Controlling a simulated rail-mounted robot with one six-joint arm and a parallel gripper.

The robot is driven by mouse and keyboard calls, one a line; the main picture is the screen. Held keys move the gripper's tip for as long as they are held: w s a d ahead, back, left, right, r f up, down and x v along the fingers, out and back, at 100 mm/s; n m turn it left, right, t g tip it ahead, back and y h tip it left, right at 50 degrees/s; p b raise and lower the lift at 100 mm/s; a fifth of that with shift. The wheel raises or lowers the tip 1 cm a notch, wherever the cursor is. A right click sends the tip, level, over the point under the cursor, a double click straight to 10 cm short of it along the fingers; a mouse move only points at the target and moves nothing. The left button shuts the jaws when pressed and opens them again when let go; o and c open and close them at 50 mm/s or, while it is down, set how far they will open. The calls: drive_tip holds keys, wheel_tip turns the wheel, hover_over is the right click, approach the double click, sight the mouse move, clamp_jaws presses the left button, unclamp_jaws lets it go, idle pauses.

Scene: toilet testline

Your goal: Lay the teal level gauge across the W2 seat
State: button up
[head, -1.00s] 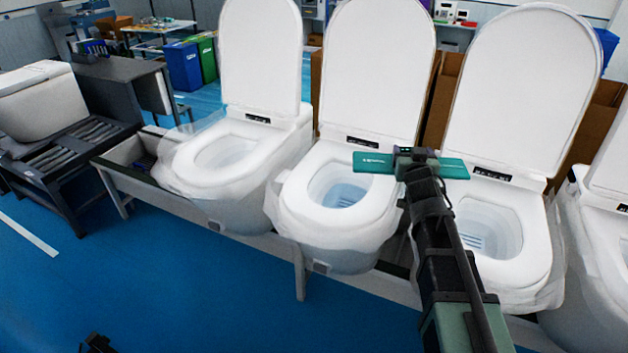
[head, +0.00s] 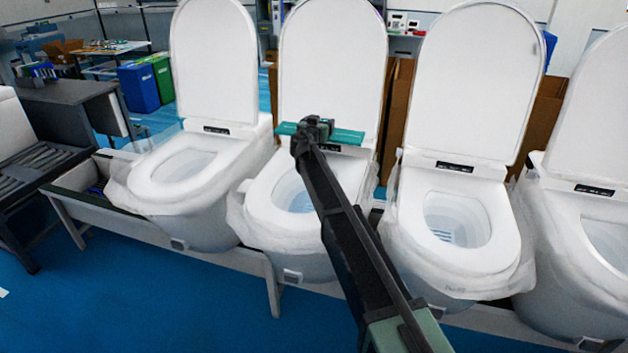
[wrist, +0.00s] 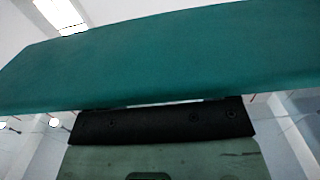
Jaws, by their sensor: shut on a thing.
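The teal level gauge (head: 348,136) is held in my gripper (head: 316,130), which is shut on its middle. In the head view the gauge spans left to right in front of the rear of the second toilet from the left, near its raised lid's base. It appears raised above that toilet's seat (head: 262,205); the exact gap cannot be told. My arm hides the right part of that seat. In the wrist view the gauge (wrist: 170,55) fills the upper picture, close to the camera. No label shows which seat is W2.
Other white toilets with raised lids stand on both sides: one at left (head: 185,165), one right of my arm (head: 400,215), one at the far right (head: 560,205). Plastic film wraps their bowls. Cardboard boxes (head: 397,115) stand behind. Blue floor (head: 130,310) is clear in front.

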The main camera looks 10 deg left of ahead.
wheel_tip(320, 180, down, 17)
drive_tip(key=b, duration=1.4)
drive_tip(key=shift+f+b, duration=0.15)
drive_tip(key=shift+b, duration=0.25)
drive_tip(key=shift+r, duration=0.3)
drive_tip(key=shift+c, duration=0.4)
drive_tip(key=shift+f, duration=0.1)
drive_tip(key=o, duration=1.2)
drive_tip(key=p+v, duration=0.1)
drive_tip(key=v, duration=0.6)
drive_tip(key=shift+s, duration=0.25)
